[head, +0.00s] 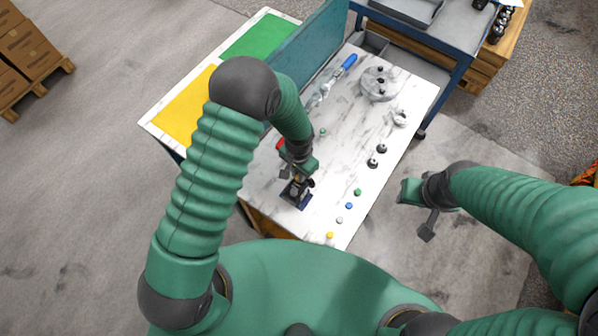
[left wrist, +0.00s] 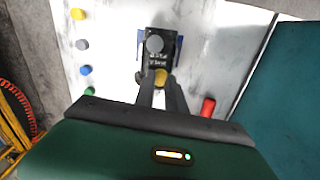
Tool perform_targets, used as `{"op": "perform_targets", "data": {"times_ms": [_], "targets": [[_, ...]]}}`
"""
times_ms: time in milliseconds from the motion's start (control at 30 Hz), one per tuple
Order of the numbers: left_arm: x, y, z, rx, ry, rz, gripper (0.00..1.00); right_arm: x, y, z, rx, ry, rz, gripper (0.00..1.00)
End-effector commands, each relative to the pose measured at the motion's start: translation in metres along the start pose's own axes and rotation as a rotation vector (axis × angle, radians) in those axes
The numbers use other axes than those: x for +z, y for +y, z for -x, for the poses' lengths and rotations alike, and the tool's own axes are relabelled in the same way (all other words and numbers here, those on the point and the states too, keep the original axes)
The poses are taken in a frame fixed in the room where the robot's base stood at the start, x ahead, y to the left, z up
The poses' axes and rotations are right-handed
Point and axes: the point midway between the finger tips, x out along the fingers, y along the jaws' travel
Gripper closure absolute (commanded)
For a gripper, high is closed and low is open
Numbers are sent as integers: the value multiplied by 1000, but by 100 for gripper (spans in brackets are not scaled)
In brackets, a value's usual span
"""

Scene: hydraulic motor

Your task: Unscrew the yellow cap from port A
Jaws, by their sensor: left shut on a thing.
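The dark hydraulic motor (left wrist: 158,66) sits on a blue base (head: 298,198) near the front left part of the white table. A round grey part (left wrist: 155,44) is on its top. A yellow cap (left wrist: 161,77) is on the side of the motor nearest the left wrist camera. My left gripper (left wrist: 160,88) is shut on the yellow cap, with a finger on each side of it. In the head view my left gripper (head: 298,178) is over the motor and hides much of it. My right gripper (head: 428,222) hangs right of the table, away from the motor; its finger gap is unclear.
Loose caps in yellow (head: 330,235), grey (head: 340,220), blue (head: 349,205) and green (head: 358,192) stand along the table's right side. A red item (left wrist: 208,106) is close beside my left gripper. A teal panel (head: 318,52) borders the table's left. Larger grey parts (head: 379,83) lie farther back.

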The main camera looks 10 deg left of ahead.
Motion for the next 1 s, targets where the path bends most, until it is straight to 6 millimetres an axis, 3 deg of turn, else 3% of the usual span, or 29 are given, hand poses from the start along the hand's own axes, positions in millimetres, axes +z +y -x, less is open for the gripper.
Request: {"op": "perform_targets", "data": {"times_ms": [100, 200, 433, 633, 833, 867, 1000], "targets": [[0, 0, 1, -2, 0, 281, 100, 0, 0, -1, 0, 0, 0, 64], [0, 0, 1, -2, -1, 428, 100, 0, 0, 0, 0, 0, 0, 64], [0, 0, 1, -1, -1, 443, 100, 0, 0, 0, 0, 0, 0, 64], [1, 0, 3, -2, -2, 799, 100, -1, 0, 6, 0, 0, 0, 64], [1, 0, 1, -1, -2, 839, 100, -1, 0, 5, 0, 0, 0, 64], [0, 0, 1, -1, -2, 838, 84, -1, 0, 5, 0, 0, 0, 64], [0, 0, 1, -1, -1, 836, 69, -1, 0, 5, 0, 0, 0, 64]]}}
